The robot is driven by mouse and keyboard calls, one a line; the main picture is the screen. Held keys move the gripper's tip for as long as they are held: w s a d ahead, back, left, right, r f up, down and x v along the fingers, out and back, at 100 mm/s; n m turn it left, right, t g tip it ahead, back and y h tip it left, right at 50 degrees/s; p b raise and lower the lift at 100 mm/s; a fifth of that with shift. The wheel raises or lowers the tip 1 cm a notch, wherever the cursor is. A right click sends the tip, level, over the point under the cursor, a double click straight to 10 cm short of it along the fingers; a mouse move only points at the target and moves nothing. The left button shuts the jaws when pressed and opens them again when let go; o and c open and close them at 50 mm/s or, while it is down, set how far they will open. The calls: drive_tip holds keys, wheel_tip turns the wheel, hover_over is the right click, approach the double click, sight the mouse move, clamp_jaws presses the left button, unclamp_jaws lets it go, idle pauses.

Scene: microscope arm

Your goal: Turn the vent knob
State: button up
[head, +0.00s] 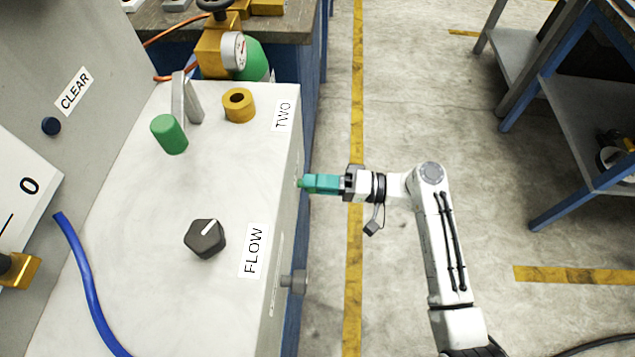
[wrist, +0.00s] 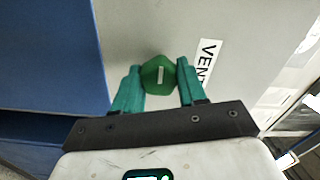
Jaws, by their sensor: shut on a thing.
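The vent knob (wrist: 151,74) is a green, faceted knob with a pale pointer line, on the side panel beside the VENT label (wrist: 206,62). The pointer line runs roughly up and down in the wrist view. My gripper (head: 302,183) reaches in from the right to the side face of the grey cabinet. In the wrist view, my gripper's (wrist: 158,78) two teal fingers are on either side of the knob, shut on it. In the head view the knob is mostly hidden by the fingers and the cabinet edge.
A grey side knob (head: 295,281) sticks out nearer than my gripper. A blue bench (head: 580,110) stands at right; the floor between is clear.

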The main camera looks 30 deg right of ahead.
drive_tip(key=shift+s+f, duration=0.1)
drive_tip(key=o, duration=1.1)
drive_tip(key=shift+c, duration=0.2)
drive_tip(key=v, duration=1)
drive_tip(key=shift+s+d, duration=0.2)
drive_tip(key=shift+d, duration=0.15)
